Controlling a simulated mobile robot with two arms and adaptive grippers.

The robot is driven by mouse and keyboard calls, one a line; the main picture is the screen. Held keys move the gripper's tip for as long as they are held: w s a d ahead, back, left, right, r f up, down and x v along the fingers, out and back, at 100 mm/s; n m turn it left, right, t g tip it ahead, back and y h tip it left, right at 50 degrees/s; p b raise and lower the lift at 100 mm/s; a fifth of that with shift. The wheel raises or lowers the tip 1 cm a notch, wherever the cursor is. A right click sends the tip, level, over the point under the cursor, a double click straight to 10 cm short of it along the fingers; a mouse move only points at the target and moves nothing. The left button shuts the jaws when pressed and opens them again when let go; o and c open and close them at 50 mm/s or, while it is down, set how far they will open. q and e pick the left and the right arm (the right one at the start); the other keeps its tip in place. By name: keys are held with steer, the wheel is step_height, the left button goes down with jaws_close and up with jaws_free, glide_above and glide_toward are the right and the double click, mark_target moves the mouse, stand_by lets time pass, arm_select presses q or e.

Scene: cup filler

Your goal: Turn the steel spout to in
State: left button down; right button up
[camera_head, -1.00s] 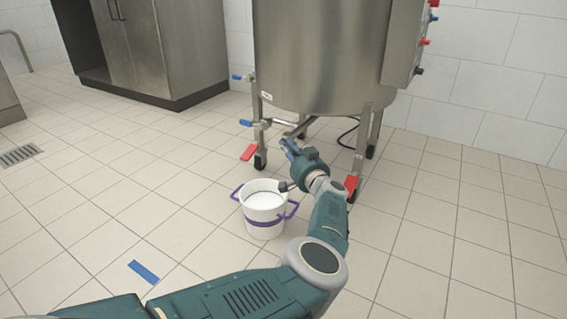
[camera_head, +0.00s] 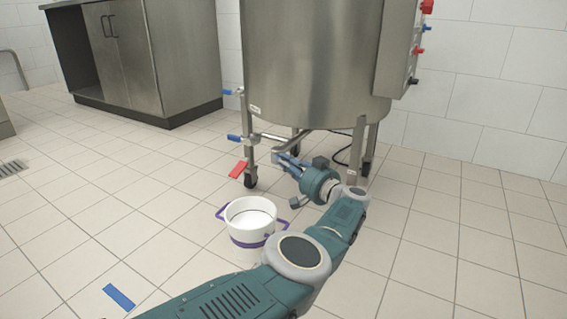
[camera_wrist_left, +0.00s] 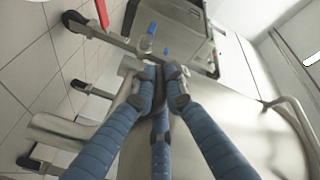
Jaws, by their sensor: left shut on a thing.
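The steel spout (camera_head: 283,140) is a short pipe at the lower front of the steel tank (camera_head: 310,60), beside an outlet with a blue lever (camera_head: 234,138). My left gripper (camera_head: 281,160) is shut on the spout under the tank's front edge. In the left wrist view its blue fingers (camera_wrist_left: 162,85) meet around steel at the middle, and they hide most of the gripped part. My right gripper is in neither view.
A white bucket (camera_head: 251,241) with purple handles stands on the floor below and left of the gripper. Tank legs (camera_head: 367,150) stand close by. A steel cabinet (camera_head: 140,60) is at the back left. Tiled floor is free at the right.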

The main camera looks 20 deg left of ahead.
arm_select(q)
steer(key=shift+w+a+r, duration=0.1)
steer(key=shift+a+r, duration=0.05)
steer(key=shift+r, duration=0.05)
steer(key=c, duration=1.8)
jaws_free()
steer(key=shift+f, duration=0.1)
